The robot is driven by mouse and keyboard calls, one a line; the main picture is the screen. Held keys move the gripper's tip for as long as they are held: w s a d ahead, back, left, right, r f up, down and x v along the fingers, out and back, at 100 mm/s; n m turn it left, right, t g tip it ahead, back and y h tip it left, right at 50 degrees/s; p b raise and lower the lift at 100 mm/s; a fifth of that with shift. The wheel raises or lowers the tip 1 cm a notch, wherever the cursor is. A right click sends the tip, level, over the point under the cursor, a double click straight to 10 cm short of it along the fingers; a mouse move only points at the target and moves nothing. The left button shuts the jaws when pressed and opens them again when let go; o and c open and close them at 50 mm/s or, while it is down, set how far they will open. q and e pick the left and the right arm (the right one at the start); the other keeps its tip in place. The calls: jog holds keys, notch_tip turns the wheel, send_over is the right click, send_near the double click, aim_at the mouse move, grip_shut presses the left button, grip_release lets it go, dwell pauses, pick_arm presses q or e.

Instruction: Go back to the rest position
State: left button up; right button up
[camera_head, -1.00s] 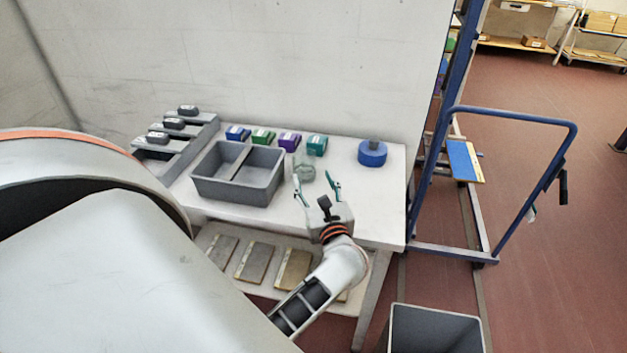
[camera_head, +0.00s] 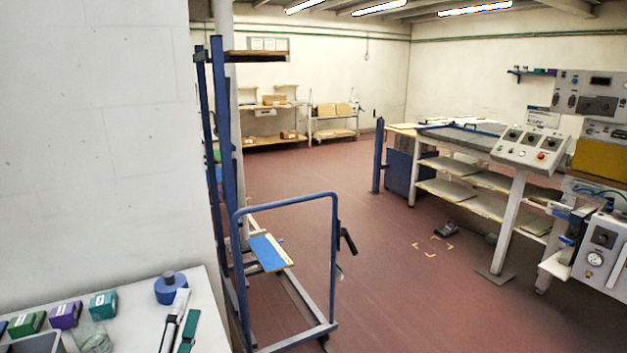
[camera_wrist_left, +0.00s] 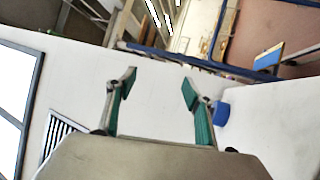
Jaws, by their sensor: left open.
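My left gripper (camera_head: 188,302) shows at the bottom left of the head view, over the right part of the white table (camera_head: 208,308). Its green-padded fingers are partly cut off by the lower edge. In the left wrist view my left gripper (camera_wrist_left: 159,84) is open, with clear space between its fingers and nothing held. The blue round object (camera_head: 171,287) is just behind the fingertips in the head view. It also shows right of the fingers in the left wrist view (camera_wrist_left: 222,113). My right gripper is not in view.
A clear jar (camera_head: 92,338), a teal box (camera_head: 103,305), a purple box (camera_head: 66,315) and a green box (camera_head: 27,324) stand left of my gripper. A blue trolley (camera_head: 334,260) stands right of the table. Open red floor (camera_head: 400,290) lies beyond, before machine benches.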

pick_arm(q)
jog(key=s+d+f+m+g+h, duration=0.2)
jog(key=s+f+m+g, duration=0.15)
jog(key=f+m, duration=0.4)
jog(key=s+d+f+m+g+h, duration=0.25)
jog(key=f+m+g, duration=0.3)
jog(key=m, duration=0.35)
jog(key=s+a+f+m+g+y, duration=0.3)
jog(key=s+a+f+m+y, duration=0.15)
jog(key=s+a, duration=0.3)
jog(key=s+a+f+m+g+y, duration=0.3)
jog(key=s+a+f+y, duration=0.15)
jog(key=s+a, duration=0.35)
jog(key=w+d+f+n+t+h, duration=0.2)
jog(key=d+f+h, duration=0.5)
jog(key=d+f, duration=0.6)
jog(key=shift+w+d+f+t, duration=0.25)
jog(key=shift+w+d+t, duration=0.25)
jog(key=shift+d+t, duration=0.5)
jog(key=shift+d, duration=0.1)
